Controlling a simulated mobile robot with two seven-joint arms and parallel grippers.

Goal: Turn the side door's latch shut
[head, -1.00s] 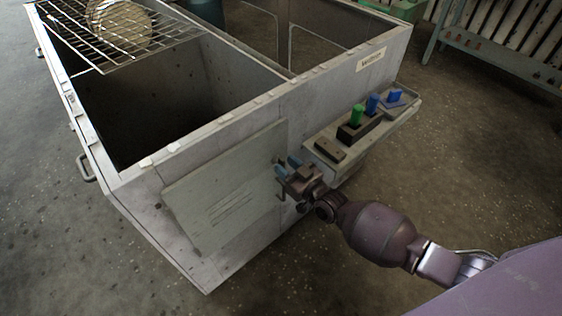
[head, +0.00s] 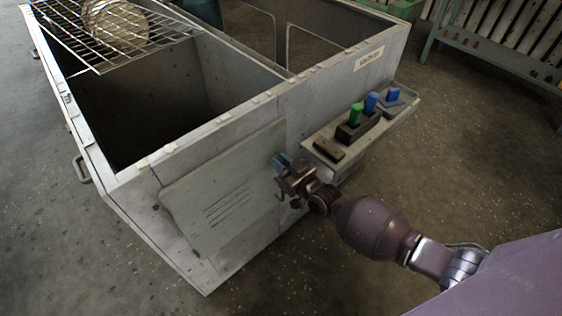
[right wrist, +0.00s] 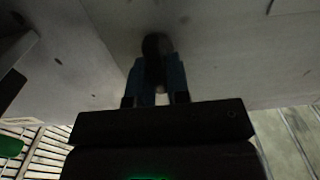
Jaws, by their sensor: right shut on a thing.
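The side door (head: 218,192) is a flat grey panel with slots on the near side of the grey housing (head: 330,84). It lies against or close to that wall; I cannot tell whether it is flush. My right gripper (head: 281,162) is at the door's right edge, its blue fingers toward the wall. In the right wrist view, the gripper (right wrist: 156,75) is shut on a small dark latch (right wrist: 155,47) that stands out from the grey surface. The fingers hide much of the latch, so its angle is unclear. My left gripper is not in view.
A shelf (head: 376,138) juts from the housing right of the gripper, with a dark block and green and blue pegs. A wire rack (head: 75,45) with a round part lies across the open top. A green bench (head: 490,56) stands at the far right.

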